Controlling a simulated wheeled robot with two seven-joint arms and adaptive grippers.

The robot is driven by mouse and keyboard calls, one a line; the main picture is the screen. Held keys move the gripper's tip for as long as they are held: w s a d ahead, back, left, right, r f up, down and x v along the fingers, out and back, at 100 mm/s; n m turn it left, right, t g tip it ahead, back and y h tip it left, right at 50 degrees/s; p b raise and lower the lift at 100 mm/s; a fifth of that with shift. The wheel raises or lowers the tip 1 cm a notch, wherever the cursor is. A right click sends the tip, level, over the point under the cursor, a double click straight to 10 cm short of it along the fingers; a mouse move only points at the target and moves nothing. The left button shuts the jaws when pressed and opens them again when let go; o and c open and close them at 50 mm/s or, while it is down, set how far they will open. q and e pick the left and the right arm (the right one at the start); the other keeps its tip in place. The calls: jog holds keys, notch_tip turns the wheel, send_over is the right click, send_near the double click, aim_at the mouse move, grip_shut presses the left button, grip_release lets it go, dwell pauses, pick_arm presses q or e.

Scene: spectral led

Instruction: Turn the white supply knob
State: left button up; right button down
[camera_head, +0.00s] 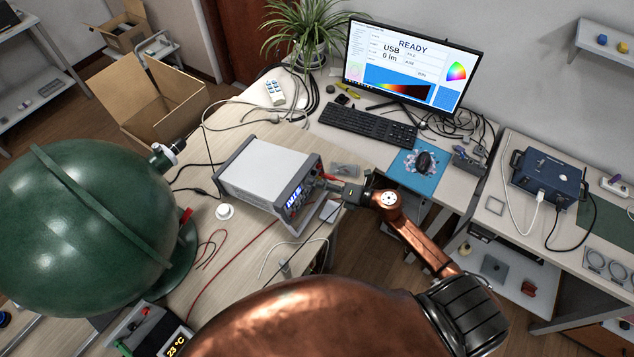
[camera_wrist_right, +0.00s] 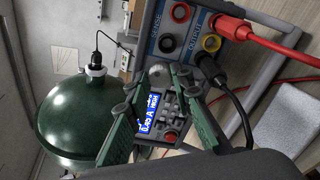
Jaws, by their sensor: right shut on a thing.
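The power supply (camera_head: 262,168) is a grey box with a pale top on the desk, its front panel facing right. Its lit blue display (camera_wrist_right: 149,115) reads about 0.40 A in the right wrist view. The pale supply knob (camera_wrist_right: 160,72) shows on the panel between the fingertips. My right gripper (camera_head: 332,187) reaches the panel from the right. In the right wrist view its two green-padded fingers (camera_wrist_right: 158,80) are shut on the knob. In the head view the gripper hides the knob. My left gripper is not in view.
A red plug (camera_wrist_right: 232,27) and a black plug (camera_wrist_right: 209,67) with cables sit in the sockets beside the knob. A large green sphere (camera_head: 85,225) stands left of the supply. A keyboard (camera_head: 366,126) and monitor (camera_head: 412,62) are behind. Cables lie across the desk.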

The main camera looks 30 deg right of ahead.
jog(key=m+p, duration=0.6)
jog(key=m, duration=0.4)
jog(key=shift+d+f, duration=0.1)
dwell(0.4)
jog(key=c, duration=1.7)
grip_release()
jog(key=v, duration=1.2)
jog(key=shift+s+f, duration=0.1)
jog(key=shift+f, duration=0.2)
